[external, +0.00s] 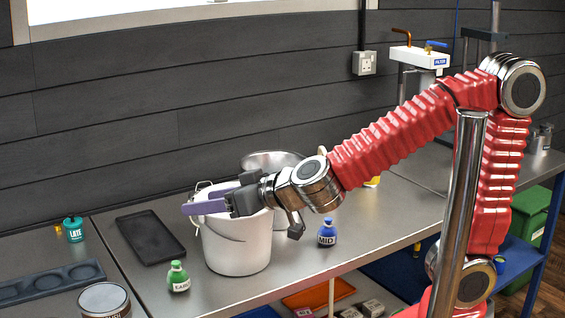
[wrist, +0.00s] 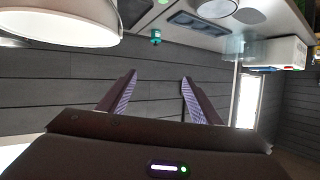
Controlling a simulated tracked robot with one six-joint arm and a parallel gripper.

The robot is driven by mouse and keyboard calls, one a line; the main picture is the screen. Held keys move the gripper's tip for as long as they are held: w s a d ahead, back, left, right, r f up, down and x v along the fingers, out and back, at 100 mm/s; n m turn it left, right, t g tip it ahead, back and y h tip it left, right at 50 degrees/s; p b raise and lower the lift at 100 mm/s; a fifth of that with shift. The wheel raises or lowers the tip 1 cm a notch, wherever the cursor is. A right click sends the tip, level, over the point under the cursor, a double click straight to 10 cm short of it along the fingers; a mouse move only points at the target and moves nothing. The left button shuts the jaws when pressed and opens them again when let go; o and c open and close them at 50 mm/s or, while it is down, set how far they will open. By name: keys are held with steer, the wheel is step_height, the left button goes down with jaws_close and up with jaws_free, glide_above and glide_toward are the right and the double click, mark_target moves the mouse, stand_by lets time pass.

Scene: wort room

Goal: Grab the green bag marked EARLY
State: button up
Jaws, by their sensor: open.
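The green bag marked EARLY (external: 178,277) stands upright on the metal bench, in front and to the left of the white bucket, in the external view. A small green patch at the top edge of the wrist view (wrist: 163,2) looks like this bag, mostly cut off. My gripper (external: 196,201) is open, with purple fingers pointing left, at the height of the bucket's rim and above and apart from the green bag. The fingers (wrist: 158,77) show nothing between them but the dark wall behind.
A white bucket (external: 238,250) stands right of the green bag, under my gripper.

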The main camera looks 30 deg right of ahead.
steer(key=shift+s+f+h, duration=0.5)
steer(key=shift+s+f, duration=0.35)
steer(key=shift+f, duration=0.25)
glide_toward(184, 277)
steer(key=shift+s+d, duration=0.15)
steer(key=shift+s, duration=0.2)
steer(key=shift+x, duration=4.25)
steer(key=shift+r, duration=0.1)
steer(key=shift+w, duration=0.15)
steer(key=shift+x, duration=2.55)
